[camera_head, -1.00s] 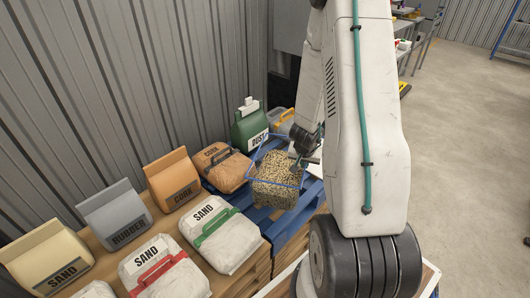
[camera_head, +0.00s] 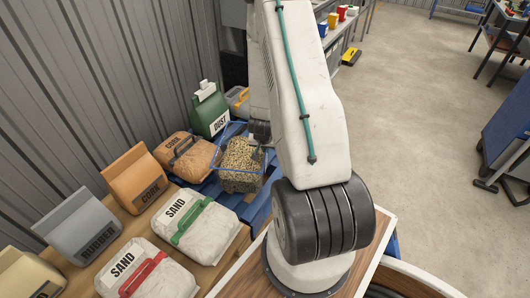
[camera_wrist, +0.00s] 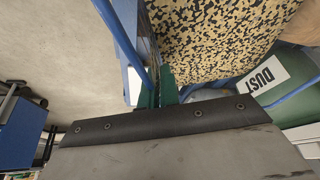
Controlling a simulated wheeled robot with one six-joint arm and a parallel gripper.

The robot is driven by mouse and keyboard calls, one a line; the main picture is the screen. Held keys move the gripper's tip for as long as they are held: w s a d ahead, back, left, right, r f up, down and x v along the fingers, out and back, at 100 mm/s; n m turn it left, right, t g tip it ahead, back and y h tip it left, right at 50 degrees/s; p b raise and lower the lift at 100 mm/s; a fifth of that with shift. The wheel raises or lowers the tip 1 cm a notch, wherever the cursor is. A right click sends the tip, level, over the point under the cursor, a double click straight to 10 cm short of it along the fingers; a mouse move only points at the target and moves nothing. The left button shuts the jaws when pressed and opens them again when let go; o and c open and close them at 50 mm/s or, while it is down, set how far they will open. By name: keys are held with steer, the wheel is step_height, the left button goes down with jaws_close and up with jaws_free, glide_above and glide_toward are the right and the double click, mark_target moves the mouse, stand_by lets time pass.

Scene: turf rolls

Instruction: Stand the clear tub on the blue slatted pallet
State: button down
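The clear tub (camera_head: 240,158) has a blue rim and holds speckled tan grains. It is over the blue slatted pallet (camera_head: 257,208), in front of the green DUST bag; I cannot tell whether its base touches the slats. My gripper (camera_head: 264,143) is at the tub's right rim, partly hidden by my arm. In the wrist view, the green fingers (camera_wrist: 157,92) are close together at the tub's blue-edged wall, seemingly shut on it. The grains (camera_wrist: 215,38) fill the top of that view.
The green DUST bag (camera_head: 209,112) and a brown CORK bag (camera_head: 188,158) stand close behind and left of the tub. White SAND bags (camera_head: 195,222) lie on a wooden pallet at left. A corrugated wall (camera_head: 95,80) is behind. Open floor (camera_head: 410,110) lies right.

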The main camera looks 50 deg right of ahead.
steer(key=shift+f, duration=1.3)
steer(key=c, duration=1.6)
jaws_free()
steer(key=shift+c, duration=0.2)
